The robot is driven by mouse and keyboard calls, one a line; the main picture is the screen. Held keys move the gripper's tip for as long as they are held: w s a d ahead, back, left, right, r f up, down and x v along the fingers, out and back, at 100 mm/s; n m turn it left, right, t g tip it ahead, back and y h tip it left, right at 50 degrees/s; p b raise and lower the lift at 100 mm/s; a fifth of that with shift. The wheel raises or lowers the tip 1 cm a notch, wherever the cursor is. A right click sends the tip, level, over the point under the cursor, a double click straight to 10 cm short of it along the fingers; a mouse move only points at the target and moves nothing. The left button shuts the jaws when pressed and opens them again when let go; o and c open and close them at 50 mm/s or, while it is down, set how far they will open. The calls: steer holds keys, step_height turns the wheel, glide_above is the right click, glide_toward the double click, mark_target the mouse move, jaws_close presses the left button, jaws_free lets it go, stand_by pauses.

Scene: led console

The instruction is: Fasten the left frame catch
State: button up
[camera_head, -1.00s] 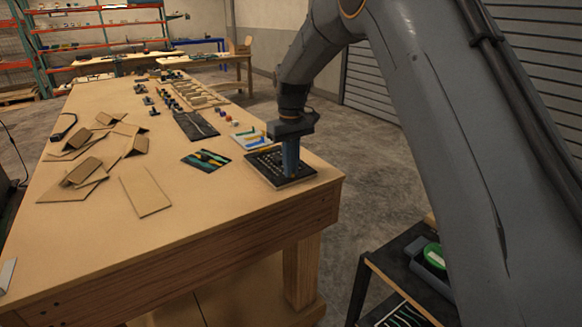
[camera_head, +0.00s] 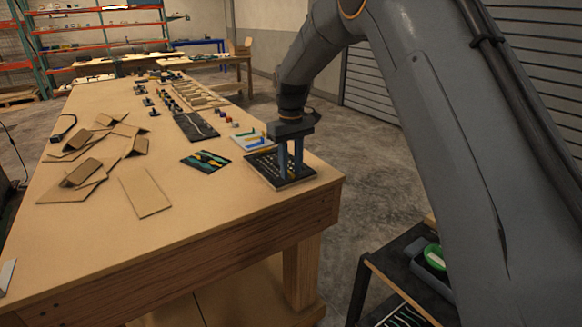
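A dark flat panel (camera_head: 264,175) with rows of small pale marks lies at the near right corner of the wooden table. It looks like the LED console. My gripper (camera_head: 290,177) points straight down over the panel's right part. Its two fingers stand apart with a visible gap and nothing shows between them. The fingertips are at or just above the panel; I cannot tell whether they touch it. The left frame catch is too small to make out in this view.
A board with coloured strips (camera_head: 250,140) lies just behind the panel. A dark mat with coloured tools (camera_head: 205,161) lies to its left. Folded cardboard pieces (camera_head: 88,172) cover the table's left side. A dark shelf cart (camera_head: 400,270) stands below at right.

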mark_target(291, 174)
step_height(291, 174, up, 8)
steer(key=b, duration=0.2)
steer(key=shift+f, duration=0.1)
stand_by(0.3)
steer(key=s+d+f+m, duration=0.2)
steer(key=s+d+f, duration=0.2)
steer(key=s+d, duration=0.3)
steer(key=s+d+f+m, duration=0.2)
steer(key=s+d+f, duration=0.3)
steer(key=s, duration=0.9)
steer(key=s+d+f+m+t, duration=0.1)
steer(key=s+d+f+m, duration=0.2)
steer(key=s+d, duration=0.5)
steer(key=s+f, duration=0.1)
steer(key=s, duration=0.2)
steer(key=shift+s+d+f, duration=0.2)
steer(key=shift+d, duration=0.1)
